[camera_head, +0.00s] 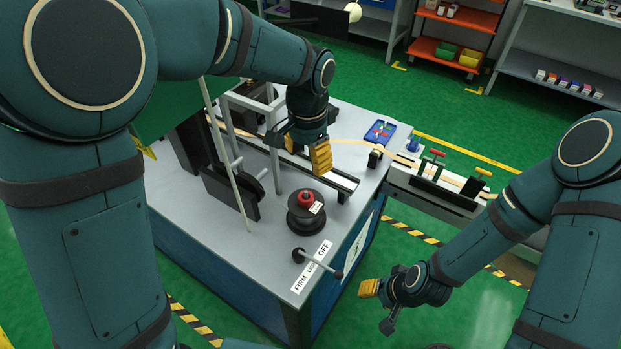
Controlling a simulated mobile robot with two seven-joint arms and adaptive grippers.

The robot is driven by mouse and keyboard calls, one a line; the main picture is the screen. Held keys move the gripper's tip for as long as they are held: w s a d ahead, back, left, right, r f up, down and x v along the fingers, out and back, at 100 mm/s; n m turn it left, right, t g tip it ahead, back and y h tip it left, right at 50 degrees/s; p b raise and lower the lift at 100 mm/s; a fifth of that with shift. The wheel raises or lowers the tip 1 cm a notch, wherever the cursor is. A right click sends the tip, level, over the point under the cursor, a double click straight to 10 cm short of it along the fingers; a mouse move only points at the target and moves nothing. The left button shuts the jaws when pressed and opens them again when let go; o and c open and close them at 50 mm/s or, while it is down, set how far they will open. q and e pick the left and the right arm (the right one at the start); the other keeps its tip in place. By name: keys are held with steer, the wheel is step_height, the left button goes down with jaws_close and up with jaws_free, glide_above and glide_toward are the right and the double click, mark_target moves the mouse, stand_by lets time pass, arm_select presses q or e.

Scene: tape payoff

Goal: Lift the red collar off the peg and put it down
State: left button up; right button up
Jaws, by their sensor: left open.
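The red collar (306,197) sits on top of a round black base (306,220) on the grey bench top. A small white block with dark dots touches the collar's right side in the picture. My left gripper (307,152) is open and empty, its yellow finger pads pointing down. It is behind the collar, over the metal rail, and apart from the collar. My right gripper (370,288) hangs off the bench's right side, well away from the collar. Its finger opening cannot be made out.
The bench (225,233) carries a thin upright post, frame and black bracket left of the collar. A lever handle (318,263) stands in front, by an OFF label. A blue tray (380,132) lies at the back right. Bare bench top shows around the black base.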

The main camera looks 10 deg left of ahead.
mark_target(308, 199)
arm_select(q)
steer(key=shift+f+b, duration=1.5)
steer(key=shift+f, duration=5.45)
steer(key=shift+s, duration=0.1)
jaws_close()
